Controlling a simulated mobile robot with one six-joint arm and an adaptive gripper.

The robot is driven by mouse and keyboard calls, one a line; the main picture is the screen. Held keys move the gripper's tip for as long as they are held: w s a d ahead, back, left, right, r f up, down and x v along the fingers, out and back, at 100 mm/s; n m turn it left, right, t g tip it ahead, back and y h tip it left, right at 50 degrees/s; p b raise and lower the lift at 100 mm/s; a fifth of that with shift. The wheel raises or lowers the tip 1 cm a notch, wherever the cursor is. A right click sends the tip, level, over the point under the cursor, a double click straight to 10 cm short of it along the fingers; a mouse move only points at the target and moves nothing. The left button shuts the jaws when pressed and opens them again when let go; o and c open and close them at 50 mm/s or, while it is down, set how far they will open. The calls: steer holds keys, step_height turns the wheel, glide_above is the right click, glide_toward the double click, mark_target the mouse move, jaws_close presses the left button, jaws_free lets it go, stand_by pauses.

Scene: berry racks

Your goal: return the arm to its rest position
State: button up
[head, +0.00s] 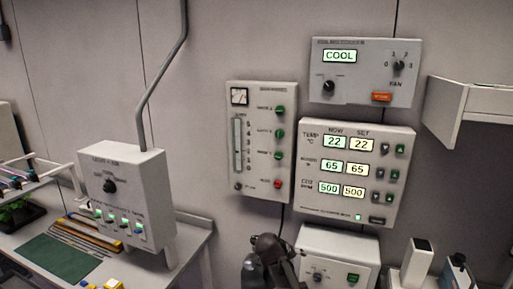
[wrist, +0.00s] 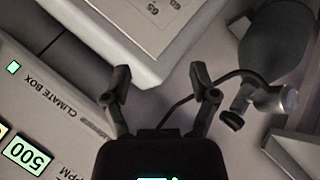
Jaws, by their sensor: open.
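My gripper (wrist: 160,76) is in the wrist view, with its two dark fingers spread apart and nothing between them. The climate box panel (wrist: 40,108) lies to its left in that view, appearing rotated, with a lit 500 display. The tips are in front of a grey surface and touch nothing that I can see. In the head view, a dark part of my arm shows at the bottom middle, below the climate box (head: 310,170) and in front of a white box (head: 345,243). I cannot make out the fingers there.
A gauge panel (head: 262,100) and a COOL fan panel (head: 350,90) hang on the wall. A switch box (head: 130,165) stands left, over a bench with a green mat (head: 60,257). A shelf (head: 480,98) juts out at right. The wrist view shows a black cable (wrist: 178,108).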

steer(key=s+d+f+m+g+y, duration=0.1)
steer(key=s+d+f+g+y, duration=0.1)
steer(key=s, duration=0.6)
steer(key=s+d+f+m+g+y, duration=0.1)
steer(key=s+d+f+g+y, duration=0.1)
steer(key=s, duration=0.6)
steer(key=shift+s+f+g+y, duration=0.4)
steer(key=shift+f+g+y, duration=0.3)
steer(key=shift+y, duration=0.7)
steer(key=shift+r, duration=0.1)
